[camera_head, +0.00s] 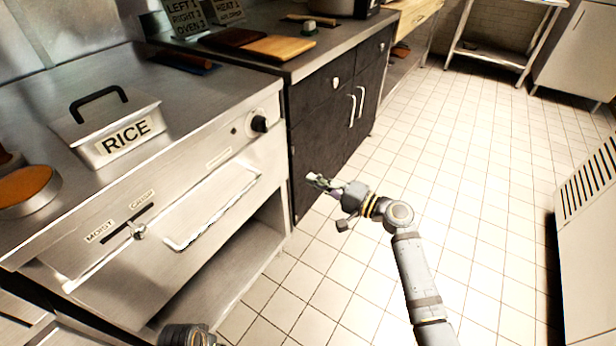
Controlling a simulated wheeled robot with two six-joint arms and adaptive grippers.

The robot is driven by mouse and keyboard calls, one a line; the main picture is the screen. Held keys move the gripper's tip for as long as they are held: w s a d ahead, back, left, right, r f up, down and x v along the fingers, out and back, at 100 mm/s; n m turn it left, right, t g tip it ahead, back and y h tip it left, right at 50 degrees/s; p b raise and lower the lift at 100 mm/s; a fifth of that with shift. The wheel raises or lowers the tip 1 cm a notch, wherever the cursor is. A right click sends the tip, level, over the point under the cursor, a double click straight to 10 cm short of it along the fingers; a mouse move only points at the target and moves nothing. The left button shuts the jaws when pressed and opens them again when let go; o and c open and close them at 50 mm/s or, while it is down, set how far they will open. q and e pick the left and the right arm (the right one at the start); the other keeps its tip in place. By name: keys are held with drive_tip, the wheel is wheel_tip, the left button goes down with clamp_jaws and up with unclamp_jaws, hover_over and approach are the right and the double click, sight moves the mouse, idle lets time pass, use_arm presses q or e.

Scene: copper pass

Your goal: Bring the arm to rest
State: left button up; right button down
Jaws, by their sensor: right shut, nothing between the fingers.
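My right arm (411,262) reaches up from the bottom of the view over the tiled floor. Its gripper (314,180) is shut and empty. In the picture the gripper overlaps the dark cabinet front, to the right of the steel unit's drawer handle (213,207); I cannot tell how near it is to the cabinet. A small part of my left arm (186,335) shows at the bottom edge. The left gripper is not in view.
A steel counter (52,100) on the left holds a box labelled RICE (118,132) and a round pan (28,187). A dark cabinet (318,135) with a cutting board (277,47) stands behind. A vented unit (590,235) is at right. The tiled floor (480,180) between is clear.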

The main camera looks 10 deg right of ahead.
drive_tip(key=s+d+f+n+g+h, duration=0.2)
drive_tip(key=s+d+f+g+h, duration=0.1)
drive_tip(key=s+f, duration=0.5)
drive_tip(key=s+d+f+n+g+h, duration=0.2)
drive_tip(key=s+d+f+h, duration=0.15)
drive_tip(key=s+f, duration=0.5)
drive_tip(key=s+d+f+n+g+h, duration=0.25)
drive_tip(key=s+f+h, duration=0.2)
drive_tip(key=f, duration=0.65)
drive_tip(key=s+d+f+n+g+h+p, duration=0.15)
drive_tip(key=s+d+f+h+p, duration=0.25)
drive_tip(key=s+d+p, duration=0.75)
use_arm(q)
drive_tip(key=s+a+p, duration=0.2)
drive_tip(key=s+p, duration=0.5)
drive_tip(key=s, duration=0.2)
drive_tip(key=s+a+p, duration=0.2)
drive_tip(key=s+p, duration=0.5)
drive_tip(key=s, duration=0.1)
drive_tip(key=shift+s+a+f+y, duration=0.25)
drive_tip(key=shift+s+f+y, duration=0.1)
drive_tip(key=shift+s+y, duration=0.05)
use_arm(e)
drive_tip(key=s, duration=1.5)
drive_tip(key=shift+s+r+g, duration=0.15)
drive_tip(key=shift+r+g, duration=0.25)
